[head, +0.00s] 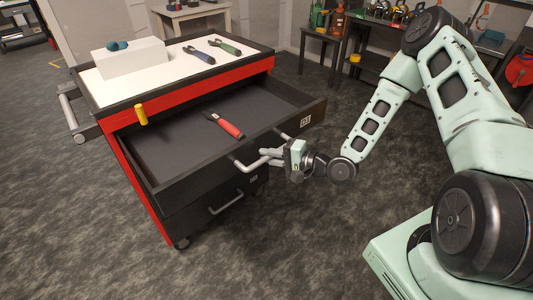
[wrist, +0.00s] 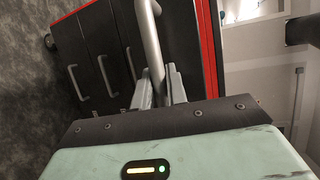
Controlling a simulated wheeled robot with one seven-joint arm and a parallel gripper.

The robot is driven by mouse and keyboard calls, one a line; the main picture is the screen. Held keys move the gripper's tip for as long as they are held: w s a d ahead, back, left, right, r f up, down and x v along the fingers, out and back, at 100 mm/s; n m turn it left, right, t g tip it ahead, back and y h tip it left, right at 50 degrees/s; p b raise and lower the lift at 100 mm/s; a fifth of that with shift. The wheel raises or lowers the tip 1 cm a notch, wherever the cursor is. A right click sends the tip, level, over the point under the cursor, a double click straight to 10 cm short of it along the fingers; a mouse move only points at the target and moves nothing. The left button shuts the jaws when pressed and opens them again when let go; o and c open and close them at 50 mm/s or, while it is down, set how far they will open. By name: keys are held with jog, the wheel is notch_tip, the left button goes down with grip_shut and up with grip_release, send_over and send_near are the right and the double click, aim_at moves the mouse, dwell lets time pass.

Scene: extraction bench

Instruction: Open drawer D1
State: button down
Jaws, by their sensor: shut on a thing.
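The top drawer D1 (head: 180,150) of the black and red tool cart is pulled far out, and its dark inside floor shows. A small label (head: 306,121) is on its front. Its grey bar handle (head: 242,163) runs along the front. My gripper (head: 280,157) is at the handle, in front of the drawer. In the wrist view my gripper (wrist: 160,88) is shut on the handle (wrist: 151,40), which passes between the two fingers. A red-handled tool (head: 229,128) lies inside the drawer.
A lower drawer with its own handle (head: 226,203) is shut. The cart top (head: 170,80) holds a white box (head: 131,60), two pliers-like tools and a teal object. Benches stand behind. The floor in front is clear.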

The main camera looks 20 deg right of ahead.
jog(key=c, duration=1.4)
grip_release()
jog(key=b+v, duration=0.1)
jog(key=v, duration=1.6)
jog(key=shift+s+d, duration=0.2)
jog(key=w+a+r+n+g+h+p, duration=0.2)
jog(key=w+a+r+n+g+h, duration=0.15)
jog(key=a+n+g+h, duration=0.65)
jog(key=s+a+r+n+g, duration=0.1)
jog(key=s+a+r+n, duration=0.3)
jog(key=s, duration=0.5)
jog(key=s+a+r+n+g+p, duration=0.1)
jog(key=s+a+r+n, duration=0.3)
jog(key=s+a+r, duration=0.3)
notch_tip(320, 180, up, 3)
jog(key=s, duration=0.3)
jog(key=shift+a+r, duration=0.25)
jog(key=shift+a, duration=0.15)
